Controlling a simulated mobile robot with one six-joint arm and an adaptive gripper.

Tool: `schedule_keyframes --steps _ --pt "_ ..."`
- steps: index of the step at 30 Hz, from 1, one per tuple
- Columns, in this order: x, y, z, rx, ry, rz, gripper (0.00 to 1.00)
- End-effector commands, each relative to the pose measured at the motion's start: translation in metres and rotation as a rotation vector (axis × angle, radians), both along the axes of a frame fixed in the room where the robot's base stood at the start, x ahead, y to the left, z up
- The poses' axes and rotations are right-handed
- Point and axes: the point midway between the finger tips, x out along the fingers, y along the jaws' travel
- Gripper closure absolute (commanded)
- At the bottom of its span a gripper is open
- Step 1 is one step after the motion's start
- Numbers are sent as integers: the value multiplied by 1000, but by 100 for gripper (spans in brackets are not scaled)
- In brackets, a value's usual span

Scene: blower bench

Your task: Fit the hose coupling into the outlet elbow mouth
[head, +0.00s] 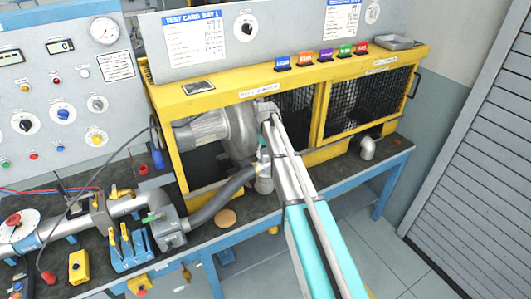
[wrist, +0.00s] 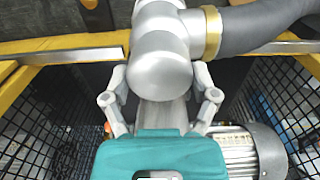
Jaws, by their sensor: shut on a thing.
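The hose coupling (wrist: 160,62) is a smooth grey, rounded fitting in the wrist view. A brass-coloured ring (wrist: 211,33) joins it to the dark grey hose (wrist: 258,30). My gripper (wrist: 161,86) has a finger on each side of it and is shut on it. In the head view, my gripper (head: 264,158) is in front of the blower, with the coupling (head: 265,184) below it and the hose (head: 220,200) running down to the left. A grey pipe elbow (head: 367,148) stands at the bench's right; I cannot tell whether it is the outlet elbow. Its mouth is not clear.
The blower motor (head: 203,130) sits behind, within the yellow frame (head: 320,108). The motor (wrist: 245,150) also shows in the wrist view. Mesh panels (head: 375,95) close the right side. A blue tool block (head: 130,250) stands at the left. A round tan disc (head: 225,217) lies on the bench.

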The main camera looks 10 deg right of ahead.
Motion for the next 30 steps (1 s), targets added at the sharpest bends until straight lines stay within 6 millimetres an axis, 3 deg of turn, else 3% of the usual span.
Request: schedule_keyframes --steps 24,25,28,30 --pt "0 0 -5 0 0 0 73" --pt "0 0 -5 0 0 0 20" --pt "0 0 -5 0 0 0 2" --pt "0 0 -5 0 0 0 0"
